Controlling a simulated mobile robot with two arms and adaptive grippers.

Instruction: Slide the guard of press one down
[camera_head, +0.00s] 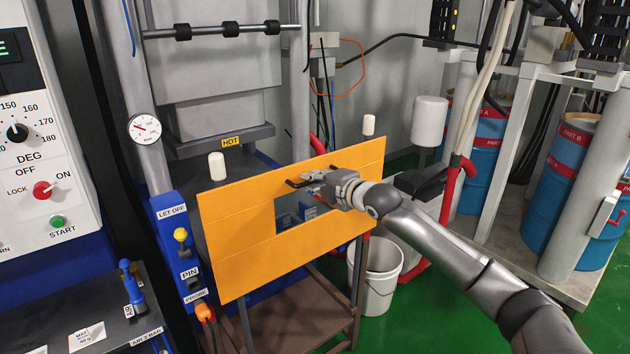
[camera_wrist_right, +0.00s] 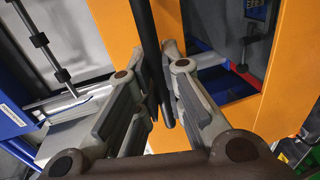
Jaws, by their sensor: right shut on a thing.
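The guard (camera_head: 235,232) of the press is an orange panel with a rectangular window, seen in the middle of the head view. It stands upright in front of the press frame, and the HOT-labelled plate (camera_head: 225,146) shows above it. My right gripper (camera_head: 300,181) is at the guard's upper middle, by the top of the window. It is shut on a dark bar, the guard's handle (camera_head: 293,184). In the right wrist view the handle (camera_wrist_right: 148,45) runs between the fingers (camera_wrist_right: 162,105), with the orange guard (camera_wrist_right: 115,25) behind. My left gripper is not in view.
A control cabinet (camera_head: 40,130) with dials stands at the left. A blue box (camera_head: 177,245) labelled LET OFF and PIN is beside the guard. A white bucket (camera_head: 379,280) stands below right. Blue drums (camera_head: 565,180) stand on the right.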

